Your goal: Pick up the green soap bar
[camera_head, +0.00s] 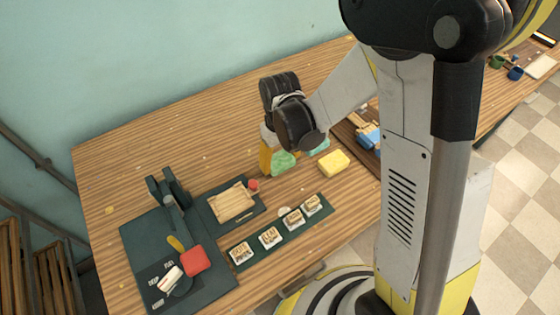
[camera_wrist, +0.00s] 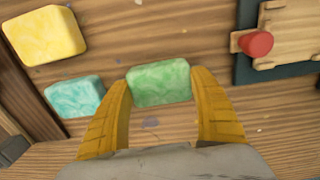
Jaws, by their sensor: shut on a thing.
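The green soap bar (camera_wrist: 160,82) is a rounded, marbled block. In the wrist view it sits between the two yellow fingers of my gripper (camera_wrist: 163,88), which are shut on it. In the head view the green soap bar (camera_head: 283,163) shows at the lower side of my gripper (camera_head: 270,158), over the wooden table. Whether it touches the table or is just above it I cannot tell. My arm hides part of the gripper in the head view.
A teal bar (camera_wrist: 75,96) and a yellow bar (camera_wrist: 45,35) lie close by, on the left in the wrist view. A wooden mould (camera_head: 232,202) with a red knob (camera_wrist: 256,43) is on a dark mat. Several labelled blocks stand on a dark strip (camera_head: 283,238). The table's back left is clear.

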